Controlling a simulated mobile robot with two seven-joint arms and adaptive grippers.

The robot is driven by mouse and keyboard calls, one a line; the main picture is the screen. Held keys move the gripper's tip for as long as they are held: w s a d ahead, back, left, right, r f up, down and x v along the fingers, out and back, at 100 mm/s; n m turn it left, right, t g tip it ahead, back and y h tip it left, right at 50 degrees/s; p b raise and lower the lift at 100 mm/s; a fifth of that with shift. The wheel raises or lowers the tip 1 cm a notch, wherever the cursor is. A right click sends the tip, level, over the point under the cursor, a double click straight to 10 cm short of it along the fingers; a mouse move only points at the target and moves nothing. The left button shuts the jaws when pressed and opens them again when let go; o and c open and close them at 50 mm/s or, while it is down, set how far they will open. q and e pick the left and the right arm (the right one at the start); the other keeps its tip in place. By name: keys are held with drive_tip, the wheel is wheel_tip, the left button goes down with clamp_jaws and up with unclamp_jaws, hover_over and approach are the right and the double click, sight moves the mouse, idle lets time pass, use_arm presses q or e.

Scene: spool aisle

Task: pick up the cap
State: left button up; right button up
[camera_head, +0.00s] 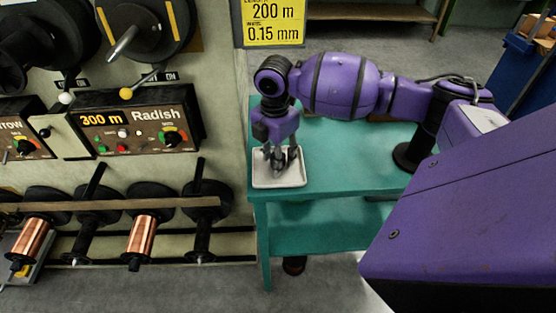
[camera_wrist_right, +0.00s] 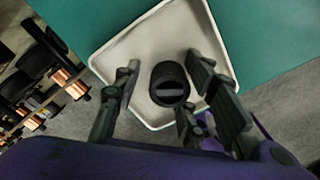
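The black round cap (camera_wrist_right: 168,84) lies in a white tray (camera_wrist_right: 142,42) and shows in the right wrist view. It has a dark ring-like rim with a grey band across its face. My right gripper (camera_head: 279,160) points down over the tray, which also shows in the head view (camera_head: 293,183). Its fingers are spread on either side of the cap, with visible gaps between them and it. Nothing is held. In the head view the fingers hide most or all of the cap. My left gripper is not in view.
The tray sits at the left front corner of a teal table (camera_head: 335,163), with a lower shelf (camera_head: 325,228). Left stands a spooling machine with a "Radish" control box (camera_head: 145,128) and copper spools (camera_head: 141,236).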

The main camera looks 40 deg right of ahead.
clamp_jaws()
